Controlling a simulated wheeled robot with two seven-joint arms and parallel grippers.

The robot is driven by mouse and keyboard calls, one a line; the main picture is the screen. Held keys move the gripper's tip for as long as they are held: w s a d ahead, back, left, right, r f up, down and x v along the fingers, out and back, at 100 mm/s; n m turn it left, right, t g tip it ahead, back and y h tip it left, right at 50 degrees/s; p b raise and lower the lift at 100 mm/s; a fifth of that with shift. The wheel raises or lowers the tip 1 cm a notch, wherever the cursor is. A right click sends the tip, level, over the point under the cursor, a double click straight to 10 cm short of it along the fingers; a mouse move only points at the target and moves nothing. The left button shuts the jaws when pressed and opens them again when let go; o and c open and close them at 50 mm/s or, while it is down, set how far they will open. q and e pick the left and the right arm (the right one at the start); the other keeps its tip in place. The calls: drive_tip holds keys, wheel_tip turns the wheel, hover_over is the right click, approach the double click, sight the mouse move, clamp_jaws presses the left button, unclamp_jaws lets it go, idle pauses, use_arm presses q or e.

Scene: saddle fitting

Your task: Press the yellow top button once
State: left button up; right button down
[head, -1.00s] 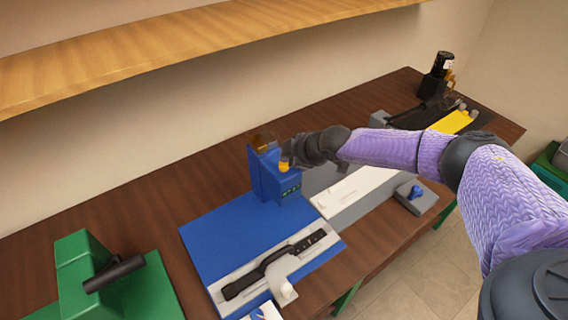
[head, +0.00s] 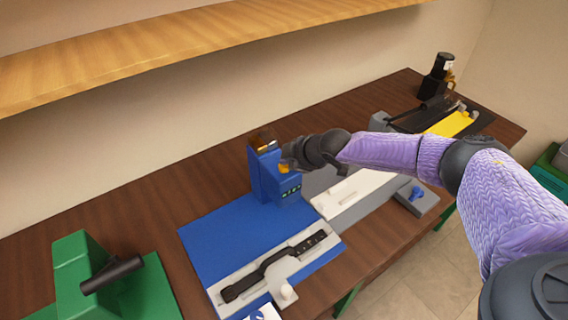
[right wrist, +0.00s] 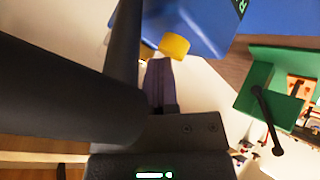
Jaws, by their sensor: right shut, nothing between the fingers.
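The blue device (head: 265,185) stands upright at the back of a blue mat in the head view. A yellow button (head: 284,168) shows on its upper part, partly covered by my right gripper (head: 289,158). In the right wrist view, the yellow button (right wrist: 174,46) sticks out from the blue body (right wrist: 200,22). My shut, empty fingertips (right wrist: 160,64) are right at the button; I cannot tell whether they touch it. A second yellow-orange piece (right wrist: 147,51) is half hidden behind my finger. My left gripper is out of view.
A dark part lies in a pale holder (head: 290,285) on the blue mat (head: 205,230). A green fixture (head: 80,265) is at the left, a grey block with a blue knob (head: 417,192) at the right. A wooden shelf (head: 200,40) hangs above the back.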

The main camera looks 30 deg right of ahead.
drive_tip(key=shift+f, duration=0.25)
idle(0.3)
drive_tip(key=shift+r+p, duration=0.75)
drive_tip(key=shift+r, duration=0.35)
drive_tip(key=shift+r, duration=0.1)
wheel_tip(320, 180, up, 5)
drive_tip(key=p, duration=0.4)
drive_tip(key=shift+p, duration=0.3)
